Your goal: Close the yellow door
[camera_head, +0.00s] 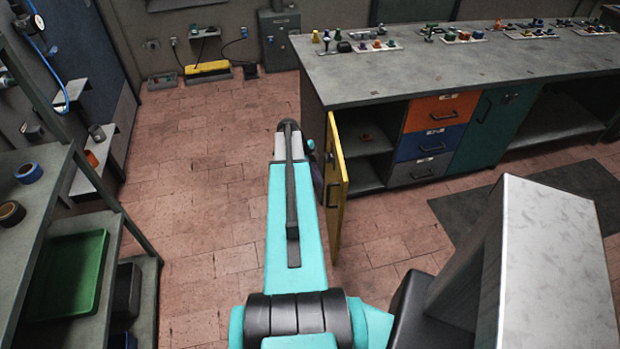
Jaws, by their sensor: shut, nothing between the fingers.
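The yellow door (342,207) stands open at the left end of the workbench cabinet. It juts out from the cabinet front and is seen at a steep angle, with a dark handle on its face. The open compartment (367,170) beside it shows a shelf with a small orange-brown thing on it. My teal arm reaches forward just left of the door. Small dark parts of my gripper (317,178) show between the arm and the door. It is shut and empty; its fingertips are mostly hidden. I cannot tell whether it touches the door.
Orange and blue drawers (424,143) and a teal door (492,125) are right of the compartment. Small parts lie on the benchtop (385,80). A shelf rack with a green tray (66,275) stands at left. The tiled floor between is clear.

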